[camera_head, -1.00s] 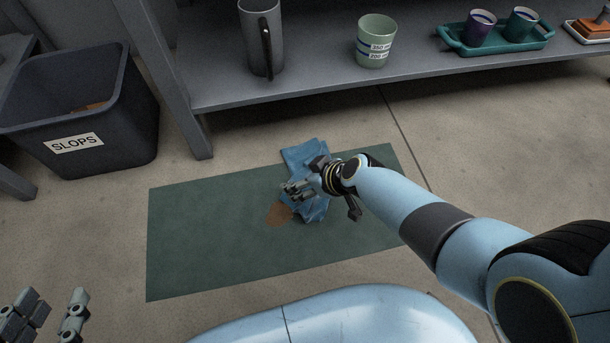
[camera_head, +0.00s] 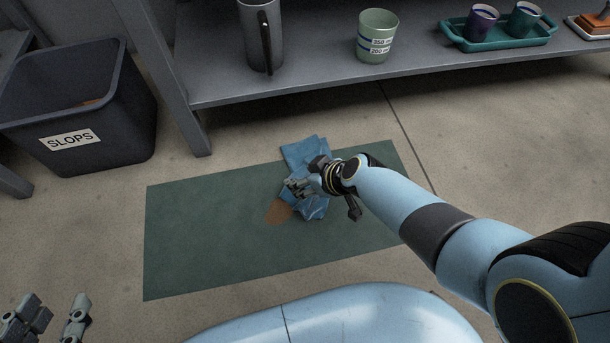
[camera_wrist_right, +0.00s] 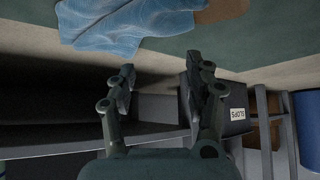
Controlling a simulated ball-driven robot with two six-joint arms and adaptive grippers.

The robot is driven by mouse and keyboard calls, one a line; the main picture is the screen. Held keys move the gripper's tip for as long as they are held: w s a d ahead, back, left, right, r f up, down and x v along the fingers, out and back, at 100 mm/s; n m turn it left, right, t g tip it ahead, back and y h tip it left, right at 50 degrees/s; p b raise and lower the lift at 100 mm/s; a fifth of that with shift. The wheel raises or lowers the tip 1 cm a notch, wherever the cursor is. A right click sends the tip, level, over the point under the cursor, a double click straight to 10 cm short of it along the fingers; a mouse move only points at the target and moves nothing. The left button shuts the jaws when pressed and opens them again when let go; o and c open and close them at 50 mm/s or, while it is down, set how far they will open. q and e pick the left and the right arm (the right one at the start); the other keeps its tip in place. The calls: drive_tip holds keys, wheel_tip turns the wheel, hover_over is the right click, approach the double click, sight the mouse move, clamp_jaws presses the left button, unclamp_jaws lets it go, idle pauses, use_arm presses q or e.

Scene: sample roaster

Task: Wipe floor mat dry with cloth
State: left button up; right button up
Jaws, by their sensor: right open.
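The dark green floor mat (camera_head: 200,235) lies flat on the concrete floor. A brown wet-looking patch (camera_head: 279,211) is on it, beside the cloth; part of the patch also shows in the right wrist view (camera_wrist_right: 225,9). The crumpled blue cloth (camera_head: 304,152) lies across the mat's far edge, partly hidden by my right gripper (camera_head: 297,187). In the right wrist view the cloth (camera_wrist_right: 130,24) is beyond the fingertips, and my right gripper (camera_wrist_right: 162,72) is open with nothing between its fingers. My left gripper (camera_head: 52,318) is open and empty at the bottom left, off the mat.
A dark bin labelled SLOPS (camera_head: 110,145) stands left of the mat. A grey shelf (camera_head: 310,90) behind carries a tall metal jug (camera_head: 252,38), a green measuring cup (camera_head: 376,38) and a teal tray (camera_head: 500,42) with two cups.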

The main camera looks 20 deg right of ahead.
clamp_jaws()
idle(0.4)
idle(0.4)
